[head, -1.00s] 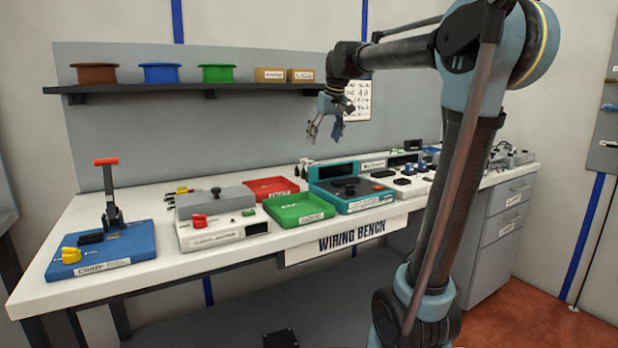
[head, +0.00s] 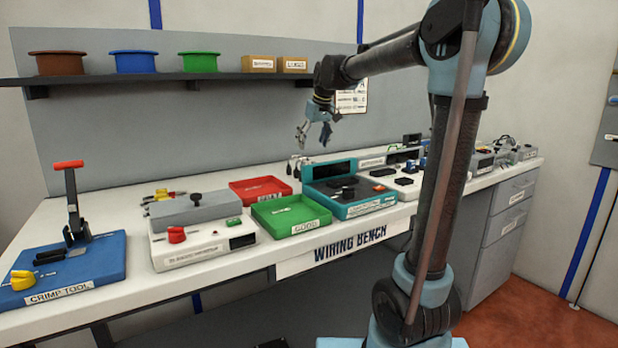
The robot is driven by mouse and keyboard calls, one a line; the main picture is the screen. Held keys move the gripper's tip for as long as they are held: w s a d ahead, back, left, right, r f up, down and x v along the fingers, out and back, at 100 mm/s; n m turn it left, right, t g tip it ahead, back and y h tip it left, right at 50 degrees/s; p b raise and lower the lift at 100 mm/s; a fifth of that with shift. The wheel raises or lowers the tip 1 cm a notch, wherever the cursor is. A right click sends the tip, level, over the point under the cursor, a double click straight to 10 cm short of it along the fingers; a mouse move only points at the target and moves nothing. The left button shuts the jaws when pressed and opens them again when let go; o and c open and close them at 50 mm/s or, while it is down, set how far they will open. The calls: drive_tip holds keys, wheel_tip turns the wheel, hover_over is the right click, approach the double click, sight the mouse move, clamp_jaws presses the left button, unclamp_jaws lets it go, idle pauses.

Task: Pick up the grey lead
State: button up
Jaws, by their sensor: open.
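I cannot make out a grey lead for certain. Some thin dark upright pieces (head: 297,164) stand at the back of the bench, below my gripper. My gripper (head: 314,140) is open and empty, fingers pointing down, in the air above the back of the bench and clear of everything.
On the white bench (head: 120,206) stand the blue crimp tool (head: 100,262), the grey-topped tester (head: 205,250), a red tray (head: 258,190), a green tray (head: 292,216) and a teal unit (head: 372,208). A shelf (head: 220,78) with coloured bins hangs behind. Bare bench shows at the back left.

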sight(309, 161)
drive_tip(key=x, duration=0.5)
drive_tip(key=shift+s, duration=0.1)
drive_tip(key=shift+d+x, duration=0.15)
drive_tip(key=shift+x, duration=1.2)
drive_tip(key=shift+d+x, duration=0.15)
drive_tip(key=shift+x, duration=1.2)
drive_tip(key=shift+s, duration=0.1)
drive_tip(key=c, duration=0.9)
